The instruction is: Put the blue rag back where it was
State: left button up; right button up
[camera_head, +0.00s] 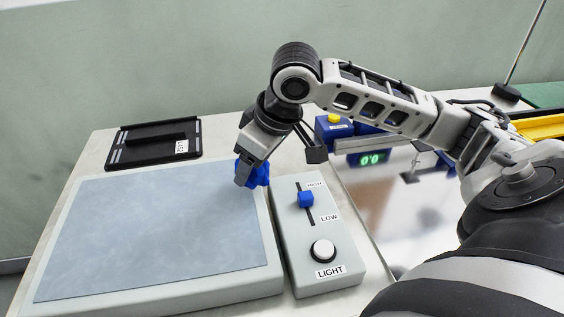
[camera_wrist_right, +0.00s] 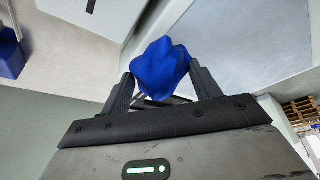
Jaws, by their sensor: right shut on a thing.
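The blue rag (camera_head: 261,177) is a crumpled bundle at the far right corner of the large panel with a grey-blue top (camera_head: 150,235). My right gripper (camera_head: 249,174) points down and is shut on the rag. In the right wrist view the rag (camera_wrist_right: 160,68) sits between the two fingers of the gripper (camera_wrist_right: 162,80). I cannot tell whether the rag touches the panel or hangs just above it. My left gripper is not in view.
A control box with a blue slider (camera_head: 306,199) and a white LIGHT button (camera_head: 322,250) stands right of the panel. A black labelled tray (camera_head: 153,143) lies behind the panel.

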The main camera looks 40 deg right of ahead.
jog(key=w+d+f+n, duration=0.1)
jog(key=w+d+f, duration=0.1)
jog(key=d, duration=0.3)
jog(key=w+d+f+n+b, duration=0.1)
jog(key=w+d+f, duration=0.1)
jog(key=d, duration=0.3)
jog(key=w+d+f+n+y, duration=0.1)
jog(key=w+d+f, duration=0.1)
jog(key=w+d, duration=0.2)
jog(key=shift+w+d+f+g+b, duration=0.15)
jog(key=shift+d+f+g+b, duration=0.2)
jog(key=shift+d, duration=0.3)
jog(key=shift+w+d+f, duration=0.15)
jog(key=shift+d+f, duration=0.1)
jog(key=shift+f, duration=0.2)
jog(key=shift+d+f, duration=0.1)
jog(key=shift+f, duration=1.55)
jog(key=o, duration=0.9)
jog(key=shift+o, duration=0.2)
